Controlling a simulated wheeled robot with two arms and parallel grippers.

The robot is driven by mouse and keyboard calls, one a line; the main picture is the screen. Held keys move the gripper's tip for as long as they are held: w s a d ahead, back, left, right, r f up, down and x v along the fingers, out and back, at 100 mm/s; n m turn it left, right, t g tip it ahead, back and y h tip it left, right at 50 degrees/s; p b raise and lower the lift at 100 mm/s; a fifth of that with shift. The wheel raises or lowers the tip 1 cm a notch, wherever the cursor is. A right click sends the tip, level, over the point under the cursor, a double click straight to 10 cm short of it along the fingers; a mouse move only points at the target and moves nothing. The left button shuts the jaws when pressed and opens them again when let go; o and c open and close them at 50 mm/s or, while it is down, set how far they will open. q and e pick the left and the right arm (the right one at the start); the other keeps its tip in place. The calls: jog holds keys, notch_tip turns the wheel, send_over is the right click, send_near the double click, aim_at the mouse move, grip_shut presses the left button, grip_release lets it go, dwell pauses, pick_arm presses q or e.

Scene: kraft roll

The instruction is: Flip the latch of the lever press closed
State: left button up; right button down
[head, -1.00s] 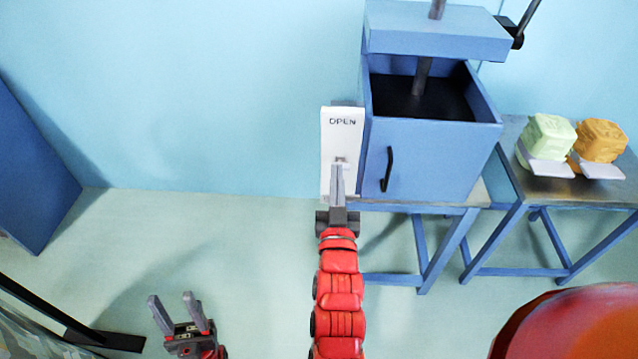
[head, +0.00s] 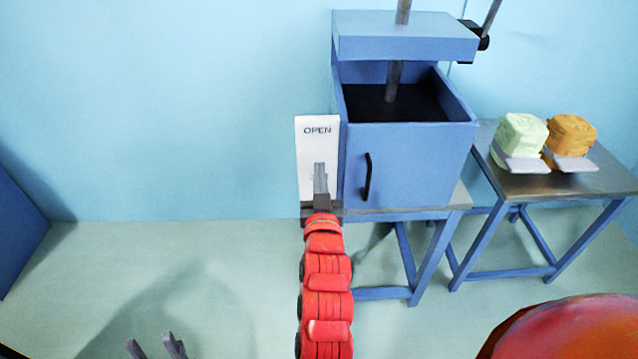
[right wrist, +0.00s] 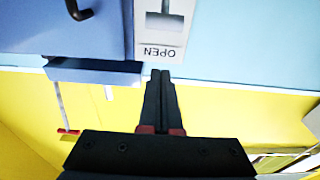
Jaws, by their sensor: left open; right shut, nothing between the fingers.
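The blue lever press (head: 410,165) stands on a blue-legged stand, its box open at the top. A white panel marked OPEN (head: 318,143) is on its left side. In the right wrist view the panel (right wrist: 172,40) appears upside down, with a small grey latch lever (right wrist: 165,20) on it. My right gripper (head: 319,166) is shut and empty in front of the panel, covering its lower middle in the head view. In the right wrist view its fingertips (right wrist: 160,72) are apart from the lever, near the OPEN end. My left gripper (head: 154,347) is open, low at the left, partly cut off.
A side table (head: 560,183) to the right carries a green block (head: 520,133) and an orange block (head: 571,135) on pale holders. The press door has a black handle (head: 366,178). A red rounded object (head: 565,330) is at the bottom right. The wall left of the panel is clear.

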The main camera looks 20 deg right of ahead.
jog(key=shift+w+d+f+p, duration=0.2)
jog(key=shift+w+d+f, duration=0.05)
jog(key=shift+w+f, duration=0.55)
jog(key=shift+w+d+f+p, duration=0.15)
jog(key=shift+w+d+f, duration=0.05)
jog(key=shift+w+f, duration=0.6)
jog(key=shift+s+f, duration=0.1)
jog(key=shift+s, duration=0.05)
jog(key=shift+s+f+t+b, duration=0.15)
jog(key=shift+f+t+b, duration=0.25)
jog(key=shift+b, duration=0.3)
jog(key=shift+a, duration=0.1)
